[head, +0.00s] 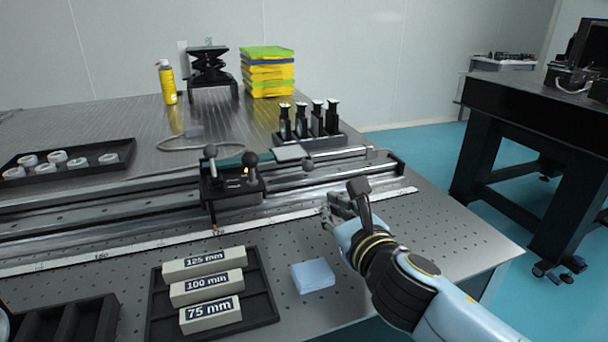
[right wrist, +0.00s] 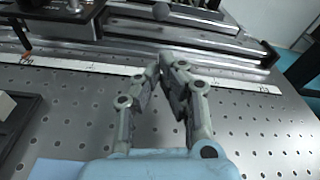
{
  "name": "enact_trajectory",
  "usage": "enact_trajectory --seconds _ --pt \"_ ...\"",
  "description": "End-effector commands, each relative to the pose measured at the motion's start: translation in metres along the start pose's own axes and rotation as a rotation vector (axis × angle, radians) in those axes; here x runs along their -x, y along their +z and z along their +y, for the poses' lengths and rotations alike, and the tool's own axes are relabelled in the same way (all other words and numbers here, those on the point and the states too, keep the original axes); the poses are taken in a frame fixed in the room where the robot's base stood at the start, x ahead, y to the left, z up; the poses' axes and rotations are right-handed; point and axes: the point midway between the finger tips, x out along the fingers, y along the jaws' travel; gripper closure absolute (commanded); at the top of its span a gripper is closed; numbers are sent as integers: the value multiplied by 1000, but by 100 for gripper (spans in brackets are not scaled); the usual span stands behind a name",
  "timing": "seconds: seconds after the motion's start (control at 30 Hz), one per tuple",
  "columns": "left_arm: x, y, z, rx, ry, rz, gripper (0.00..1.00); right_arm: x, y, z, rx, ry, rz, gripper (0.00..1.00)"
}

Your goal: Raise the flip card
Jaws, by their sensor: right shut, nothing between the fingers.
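A black carriage (head: 232,188) with dark ball knobs sits on the long metal rail. A flat grey-green plate (head: 292,153), which looks like the flip card, lies level behind and right of the carriage; I cannot tell how it is hinged. My right gripper (head: 329,208) is shut and empty, just in front of the rail near the white scale, to the right of the carriage and apart from the plate. In the right wrist view its fingertips (right wrist: 168,64) meet above the perforated table. The carriage's lower edge shows at that view's top left. My left gripper is not in view.
A black tray (head: 271,298) holds blocks marked 125, 100 and 75 mm. A light-blue pad (head: 313,276) lies beside it. Black posts in a holder (head: 309,139) stand behind the rail. The table right of my gripper is clear up to its edge.

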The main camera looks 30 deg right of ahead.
Motion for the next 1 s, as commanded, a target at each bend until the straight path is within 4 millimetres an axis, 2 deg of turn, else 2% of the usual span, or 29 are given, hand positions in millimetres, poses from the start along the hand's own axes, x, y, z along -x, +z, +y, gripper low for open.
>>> enact_trajectory --seconds 0.17,0.4,0.53,1.0 --pt "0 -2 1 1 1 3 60 1 -1 2 -11 -2 4 100" --pt "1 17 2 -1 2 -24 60 1 -1 2 -10 -1 3 100" --pt "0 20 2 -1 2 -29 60 -6 0 2 -10 -1 2 100" --pt "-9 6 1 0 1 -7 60 -84 -1 2 -10 -2 3 100"
